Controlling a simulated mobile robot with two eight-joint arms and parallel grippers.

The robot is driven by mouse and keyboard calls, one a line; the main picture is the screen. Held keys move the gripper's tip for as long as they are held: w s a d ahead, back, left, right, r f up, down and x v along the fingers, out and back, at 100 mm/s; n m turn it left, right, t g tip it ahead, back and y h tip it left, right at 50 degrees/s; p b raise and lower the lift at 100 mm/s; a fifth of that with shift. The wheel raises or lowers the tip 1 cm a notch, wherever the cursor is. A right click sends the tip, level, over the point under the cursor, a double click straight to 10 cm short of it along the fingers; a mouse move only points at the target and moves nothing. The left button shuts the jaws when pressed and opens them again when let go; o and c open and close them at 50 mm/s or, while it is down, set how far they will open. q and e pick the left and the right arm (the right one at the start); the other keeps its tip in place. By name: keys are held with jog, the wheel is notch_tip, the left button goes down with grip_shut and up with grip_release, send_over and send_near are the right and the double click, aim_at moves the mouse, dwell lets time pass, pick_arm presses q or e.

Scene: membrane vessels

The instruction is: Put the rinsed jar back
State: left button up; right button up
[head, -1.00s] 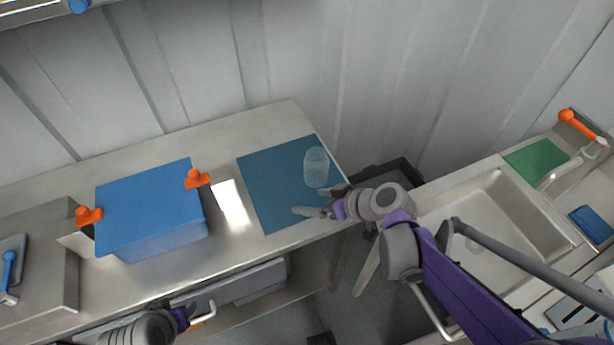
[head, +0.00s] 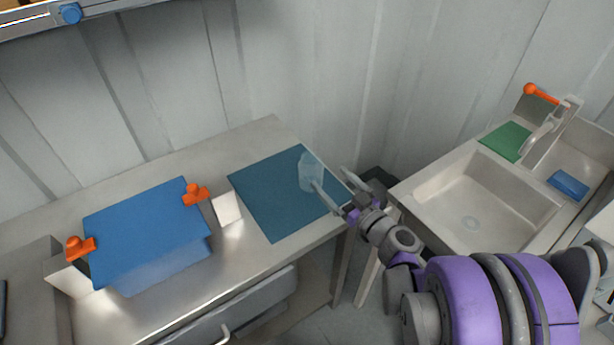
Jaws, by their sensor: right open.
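A clear, pale jar (head: 309,172) stands on the dark teal mat (head: 275,205) near the mat's far right corner. My right gripper (head: 331,179) is open beside the jar, to its right. One finger overlaps the jar's lower right edge in the picture; I cannot tell whether it touches. The other finger is farther right, clear of the jar. Nothing shows between the fingers. My left gripper is out of the picture.
A blue box (head: 150,230) with orange clamps (head: 196,194) stands left on the steel counter (head: 250,145). A small white block (head: 227,207) is beside it. A sink (head: 475,205) with a green pad (head: 506,141) and a blue sponge (head: 568,185) is on the right.

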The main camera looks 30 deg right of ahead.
aim_at(317, 165)
jog(key=w, duration=1)
jog(key=shift+w+a+f, duration=0.15)
jog(key=shift+w+a, duration=0.05)
jog(key=shift+a, duration=0.05)
jog(key=shift+s, duration=0.1)
grip_shut()
